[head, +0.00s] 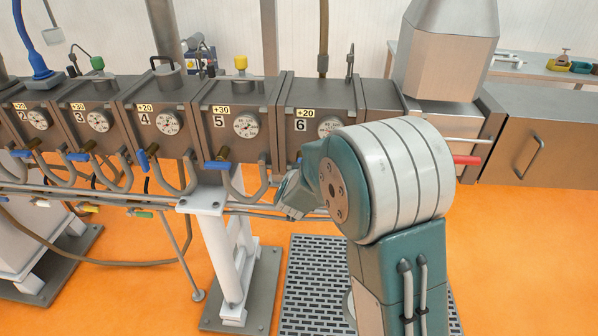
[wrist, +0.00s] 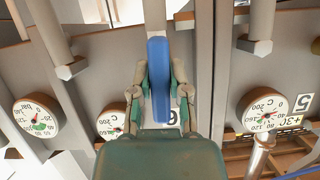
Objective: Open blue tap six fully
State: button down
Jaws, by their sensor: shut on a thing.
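Blue tap six shows in the wrist view as a long blue handle (wrist: 159,72), standing upright in the picture. My gripper (wrist: 162,88) is shut on it, with one finger on each side of the handle. A number plate (wrist: 172,116), mostly hidden by my gripper, sits behind it. In the head view, block 6 carries a "6" plate (head: 300,126) and a dial (head: 329,127).
Blue tap five (head: 217,165) is just left of my gripper, above a bent pipe. Blue tap four (head: 143,160) is further left. A red handle (head: 467,160) sticks out on the right. A white support stand (head: 225,250) and a floor grating (head: 305,280) are below.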

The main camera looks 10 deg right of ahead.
jog(key=shift+n+h, duration=0.3)
jog(key=shift+n, duration=0.1)
dwell(0.3)
jog(key=c, duration=0.6)
grip_release()
jog(key=shift+a, duration=0.1)
jog(key=v, duration=1.1)
jog(key=shift+s+a, duration=0.2)
jog(key=shift+s, duration=0.2)
jog(key=shift+r, duration=0.1)
